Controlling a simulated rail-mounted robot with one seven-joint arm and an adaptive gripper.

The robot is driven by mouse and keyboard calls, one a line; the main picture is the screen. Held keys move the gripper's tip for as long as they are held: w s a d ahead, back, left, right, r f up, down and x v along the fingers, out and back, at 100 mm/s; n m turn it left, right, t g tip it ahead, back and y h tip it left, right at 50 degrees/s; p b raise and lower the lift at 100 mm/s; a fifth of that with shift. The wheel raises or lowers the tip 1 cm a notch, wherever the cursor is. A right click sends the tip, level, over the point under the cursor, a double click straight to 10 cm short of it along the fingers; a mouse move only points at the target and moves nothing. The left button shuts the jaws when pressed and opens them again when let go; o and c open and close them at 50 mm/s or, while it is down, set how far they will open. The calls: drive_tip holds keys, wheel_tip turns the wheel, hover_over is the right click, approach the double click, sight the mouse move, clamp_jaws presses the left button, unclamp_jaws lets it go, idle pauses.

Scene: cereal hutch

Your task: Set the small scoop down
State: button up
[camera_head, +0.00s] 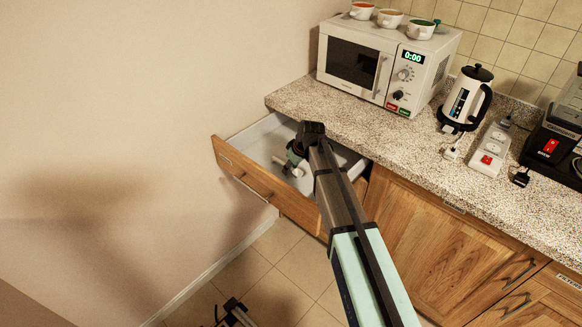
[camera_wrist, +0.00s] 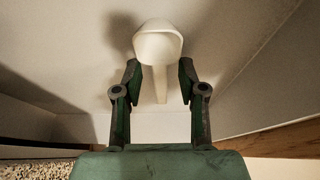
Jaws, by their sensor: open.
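The small scoop (camera_wrist: 158,46) is white, with a rounded bowl and a straight handle. In the wrist view it lies inside the open drawer, its handle between my open fingertips. My gripper (camera_wrist: 158,78) shows a gap on both sides of the handle, so the fingers look apart from it. In the head view my gripper (camera_head: 295,160) is inside the drawer (camera_head: 258,133), and a white piece of the scoop (camera_head: 298,172) shows beside it. Whether the scoop rests fully on the drawer floor is hard to tell.
The counter (camera_head: 320,102) overhangs the drawer's back. A microwave (camera_head: 375,62) with several cups on top, a kettle (camera_head: 466,98), a power strip (camera_head: 490,150) and a black appliance (camera_head: 555,135) stand on it. The wall is close at left. The drawer around the scoop looks bare.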

drive_tip(key=b+v, duration=0.2)
drive_tip(key=v, duration=1)
drive_tip(key=shift+a, duration=0.1)
idle(0.9)
